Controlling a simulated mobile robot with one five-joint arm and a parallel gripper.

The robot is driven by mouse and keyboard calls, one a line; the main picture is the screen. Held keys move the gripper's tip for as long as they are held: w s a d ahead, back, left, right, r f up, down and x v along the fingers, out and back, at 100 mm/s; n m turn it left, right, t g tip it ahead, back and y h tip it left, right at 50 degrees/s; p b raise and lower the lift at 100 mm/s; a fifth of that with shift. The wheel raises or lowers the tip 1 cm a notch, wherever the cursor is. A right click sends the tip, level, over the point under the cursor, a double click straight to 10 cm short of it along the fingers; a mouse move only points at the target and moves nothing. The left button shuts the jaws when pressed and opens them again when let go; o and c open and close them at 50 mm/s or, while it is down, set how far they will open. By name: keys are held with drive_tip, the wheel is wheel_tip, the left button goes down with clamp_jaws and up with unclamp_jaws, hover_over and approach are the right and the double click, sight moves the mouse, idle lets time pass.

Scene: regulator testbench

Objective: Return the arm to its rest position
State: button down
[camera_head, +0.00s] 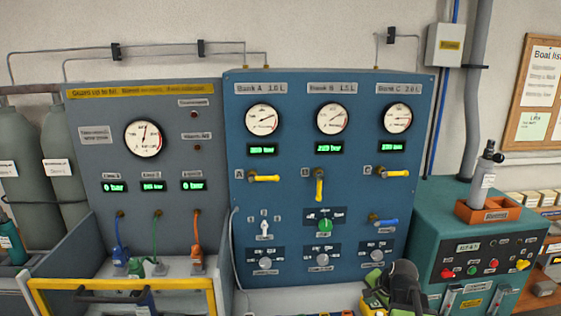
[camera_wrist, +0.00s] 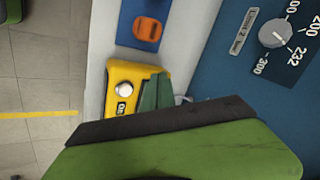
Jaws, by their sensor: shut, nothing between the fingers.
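My gripper (camera_head: 400,282), dark with green parts, is at the lower right of the head view, in front of the bottom right of the blue panel (camera_head: 290,215). In the wrist view my gripper (camera_wrist: 160,125) fills the bottom with green and black surfaces. It is shut and holds nothing. A yellow box (camera_wrist: 120,104) with a white round knob lies just beyond it in the wrist view, partly hidden. The arm's links are mostly out of view.
A teal bench unit (camera_head: 440,210) with an orange tray (camera_head: 487,211) stands at right. A grey panel (camera_head: 90,140) and a bench with a yellow rail (camera_head: 125,284) are at left. An orange knob (camera_wrist: 147,29) and a grey dial (camera_wrist: 273,34) are near my gripper.

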drive_tip(key=s+a+n+g, duration=0.1)
drive_tip(key=a+n, duration=0.1)
drive_tip(key=a, duration=0.2)
drive_tip(key=s+a+f+n+g, duration=0.1)
drive_tip(key=a+n, duration=0.2)
drive_tip(key=a, duration=0.1)
drive_tip(key=s+a+f+n+g, duration=0.1)
drive_tip(key=s+a+n, duration=0.1)
drive_tip(key=a, duration=0.2)
drive_tip(key=shift+a+f+n, duration=0.15)
drive_tip(key=shift+a+n, duration=0.15)
drive_tip(key=shift+a, duration=0.1)
drive_tip(key=s+a+n, duration=0.1)
drive_tip(key=a, duration=0.1)
drive_tip(key=s+a+n+g, duration=0.1)
drive_tip(key=n, duration=0.1)
drive_tip(key=s+a+n+g+h, duration=0.1)
drive_tip(key=a, duration=0.1)
drive_tip(key=shift+s+a+f, duration=0.3)
drive_tip(key=shift+s+a, duration=0.05)
drive_tip(key=shift+s, duration=0.05)
drive_tip(key=shift+s+a+f+g+b, duration=0.1)
drive_tip(key=shift+s+f+g+b, duration=0.3)
drive_tip(key=shift+s+f+b, duration=0.75)
drive_tip(key=shift+s+r, duration=0.1)
drive_tip(key=shift+r, duration=0.05)
